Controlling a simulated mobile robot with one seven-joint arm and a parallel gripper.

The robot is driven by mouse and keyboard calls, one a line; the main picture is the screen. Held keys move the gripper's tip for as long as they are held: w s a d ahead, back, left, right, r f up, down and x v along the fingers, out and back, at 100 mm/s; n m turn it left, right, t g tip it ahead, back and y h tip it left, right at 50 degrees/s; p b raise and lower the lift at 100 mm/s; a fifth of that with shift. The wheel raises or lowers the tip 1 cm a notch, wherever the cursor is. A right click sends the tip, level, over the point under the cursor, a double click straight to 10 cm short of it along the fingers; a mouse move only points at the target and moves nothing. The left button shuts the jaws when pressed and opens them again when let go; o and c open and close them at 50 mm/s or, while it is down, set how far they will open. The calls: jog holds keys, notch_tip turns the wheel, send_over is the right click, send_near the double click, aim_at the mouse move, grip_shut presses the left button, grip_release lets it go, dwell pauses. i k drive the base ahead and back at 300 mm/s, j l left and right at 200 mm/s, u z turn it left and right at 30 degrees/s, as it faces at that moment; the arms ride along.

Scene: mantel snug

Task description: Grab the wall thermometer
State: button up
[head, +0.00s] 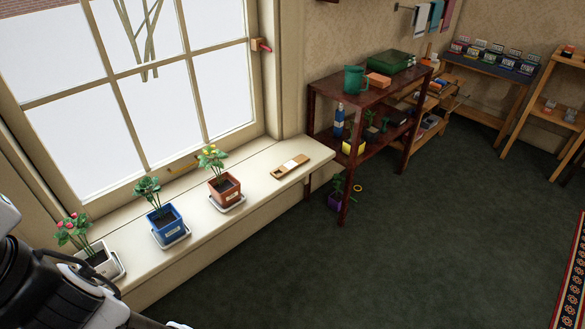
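The wall thermometer looks to be the small flat wooden board (290,167) with a pale plate in its middle. It lies flat on the right part of the cream window sill (255,178), to the right of the potted plants, with nothing on top of it. Part of my arm shows at the lower left, in front of the left end of the sill. My gripper's fingers are not in view.
Potted plants stand on the sill: a terracotta pot (225,190), a blue pot (166,221) and a white pot (101,263). A dark red shelf (345,93) with several items stands right of the sill. The green carpet (400,250) in front is clear.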

aim_at(289, 166)
jog(key=i+l+u, duration=0.1)
jog(key=i+l, duration=0.2)
jog(key=i+l+u, duration=0.1)
jog(key=i+l, duration=0.2)
jog(key=i+l+u, duration=0.25)
jog(key=i+l, duration=0.25)
jog(key=l, duration=0.2)
jog(key=i+l+u, duration=0.1)
jog(key=i+l, duration=0.15)
jog(key=i+l+u, duration=0.1)
jog(key=i+l, duration=0.15)
jog(key=l, duration=0.25)
jog(key=i+l+u, duration=0.15)
jog(key=l, duration=0.25)
jog(key=i+l+u, duration=0.1)
jog(key=i+l, duration=0.15)
jog(key=l, duration=0.2)
